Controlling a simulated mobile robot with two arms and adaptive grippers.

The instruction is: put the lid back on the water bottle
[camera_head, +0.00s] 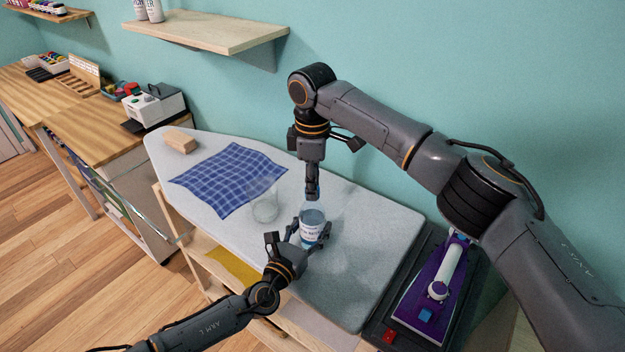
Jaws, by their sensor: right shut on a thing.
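The water bottle (312,222), clear with a white label and bluish contents, stands upright on the ironing board (365,255). My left gripper (310,238) reaches in from the lower left, with its fingers around the bottle's lower part. Whether they press on it I cannot tell. My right gripper (313,192) points straight down just above the bottle's top and is shut on a small blue thing, apparently the lid (317,189), mostly hidden by the fingers. Whether the lid touches the bottle's mouth is too small to tell.
A clear glass (265,205) stands close left of the bottle, by a blue checked cloth (228,178). A wooden block (180,141) lies at the board's far end. A purple-and-white iron (435,285) rests at right. A wall shelf (205,33) is above. The board's front right is clear.

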